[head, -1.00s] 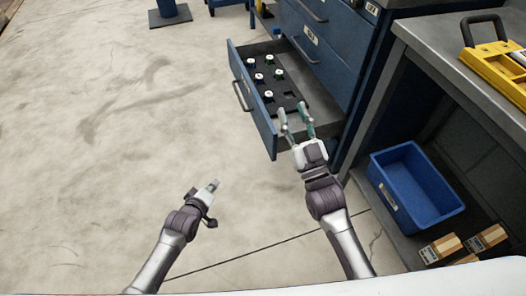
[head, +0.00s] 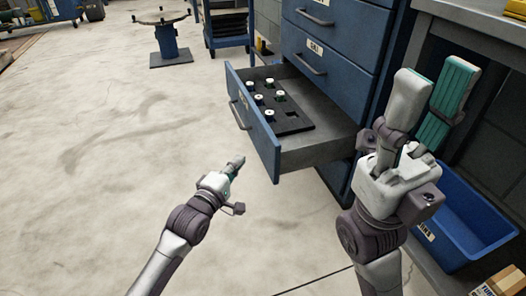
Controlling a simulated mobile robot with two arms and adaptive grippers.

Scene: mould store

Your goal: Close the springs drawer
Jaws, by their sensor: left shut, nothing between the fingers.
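A blue drawer (head: 251,122) stands pulled out from the blue cabinet, with a dark bar handle (head: 240,115) on its front. A black insert (head: 290,121) inside holds several white-topped round pieces. I cannot read a label on this drawer, so I cannot confirm it is the springs drawer. My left gripper (head: 236,164) is shut and empty, below and in front of the drawer front in the picture, apart from it. My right gripper (head: 436,80) is open and empty, raised close to the camera, right of the drawer; its fingers point up.
The blue cabinet (head: 341,85) has shut drawers above the open one. A blue bin (head: 462,215) and a cardboard box (head: 500,283) are at the lower right. A round-topped stand (head: 168,42) and a blue cart are at the back. The floor left of the drawer is clear.

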